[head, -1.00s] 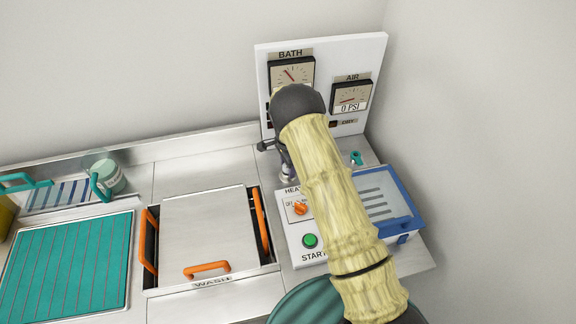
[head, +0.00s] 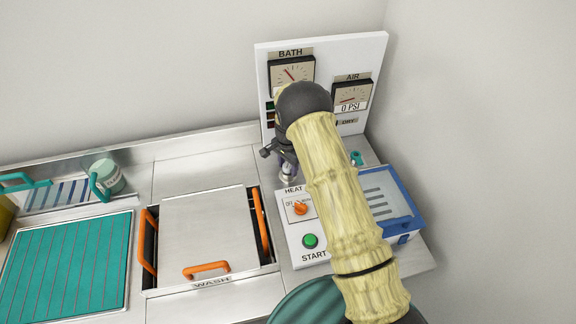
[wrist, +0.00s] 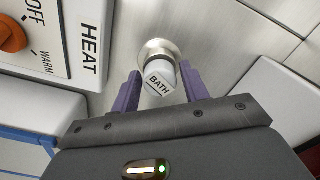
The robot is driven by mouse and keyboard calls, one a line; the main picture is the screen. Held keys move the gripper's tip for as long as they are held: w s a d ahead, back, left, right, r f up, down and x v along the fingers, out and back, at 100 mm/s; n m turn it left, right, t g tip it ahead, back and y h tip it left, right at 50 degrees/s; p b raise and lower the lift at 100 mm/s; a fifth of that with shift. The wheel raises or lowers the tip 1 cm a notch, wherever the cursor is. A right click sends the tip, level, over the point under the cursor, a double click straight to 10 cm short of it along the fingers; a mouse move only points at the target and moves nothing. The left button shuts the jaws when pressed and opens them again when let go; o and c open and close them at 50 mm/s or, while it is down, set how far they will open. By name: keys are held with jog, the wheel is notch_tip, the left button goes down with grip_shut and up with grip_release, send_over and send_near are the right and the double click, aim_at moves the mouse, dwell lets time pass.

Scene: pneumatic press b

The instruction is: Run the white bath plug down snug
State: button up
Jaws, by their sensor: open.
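The white bath plug (wrist: 158,80), marked BATH, sits on a round metal fitting (wrist: 158,50) in the steel deck in the wrist view. My gripper (wrist: 160,73) is open, with one purple finger on each side of the plug. Slim gaps seem to show between the fingers and the plug. In the head view my gripper (head: 287,170) is low behind the HEAT panel, partly hidden by my arm. I cannot tell there how far the plug is turned down.
The HEAT panel (head: 320,247) with an orange knob (head: 300,208) and green START button (head: 310,241) stands in front. The gauge board (head: 340,60) is close behind. A blue-rimmed box (head: 385,200) is at right, the WASH lid (head: 208,235) at left.

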jog(key=shift+n, duration=0.5)
jog(key=shift+n, duration=0.9)
jog(key=c, duration=0.6)
jog(key=shift+o, duration=0.2)
jog(key=shift+m, duration=0.9)
jog(key=shift+m, duration=0.9)
